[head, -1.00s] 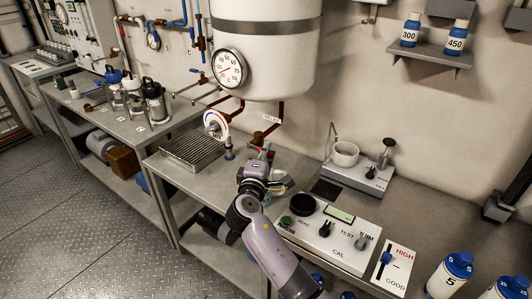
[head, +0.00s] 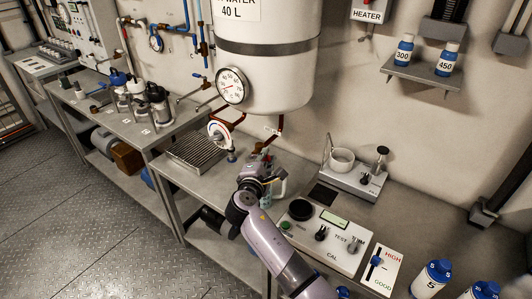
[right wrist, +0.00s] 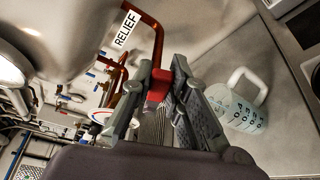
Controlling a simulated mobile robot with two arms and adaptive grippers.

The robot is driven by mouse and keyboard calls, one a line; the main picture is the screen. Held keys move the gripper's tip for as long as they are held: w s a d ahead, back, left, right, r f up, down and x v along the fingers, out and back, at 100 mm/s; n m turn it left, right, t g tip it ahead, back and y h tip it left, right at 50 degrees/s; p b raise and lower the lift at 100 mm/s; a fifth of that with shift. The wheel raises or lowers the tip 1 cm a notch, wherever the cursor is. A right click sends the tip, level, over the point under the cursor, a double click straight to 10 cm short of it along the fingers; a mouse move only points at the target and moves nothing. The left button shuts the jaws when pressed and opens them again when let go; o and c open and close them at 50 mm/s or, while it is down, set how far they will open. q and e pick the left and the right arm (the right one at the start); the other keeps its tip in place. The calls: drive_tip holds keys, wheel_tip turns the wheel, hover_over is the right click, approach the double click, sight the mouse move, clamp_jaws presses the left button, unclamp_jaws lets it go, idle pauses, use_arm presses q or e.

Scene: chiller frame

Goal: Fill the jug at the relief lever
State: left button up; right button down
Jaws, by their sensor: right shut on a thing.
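My right gripper (head: 262,160) is at the relief outlet below the white tank. In the right wrist view its fingers (right wrist: 160,92) are shut on the red relief lever (right wrist: 159,83), on a copper pipe with a RELIEF tag (right wrist: 126,29). The jug (right wrist: 240,108), pale, with dark markings and a white handle, stands on the bench beside the gripper, apart from it. In the head view the jug (head: 279,186) is partly hidden behind my gripper. I cannot tell how much is in it. My left gripper is not in view.
The white tank (head: 265,75) with a dial (head: 231,86) hangs above. A drip grate (head: 197,150) lies to the left. A small device with a white cup (head: 342,160) and a calibration panel (head: 325,238) stand to the right.

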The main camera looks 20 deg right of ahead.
drive_tip(key=c, duration=1.5)
unclamp_jaws()
drive_tip(key=v, duration=1.2)
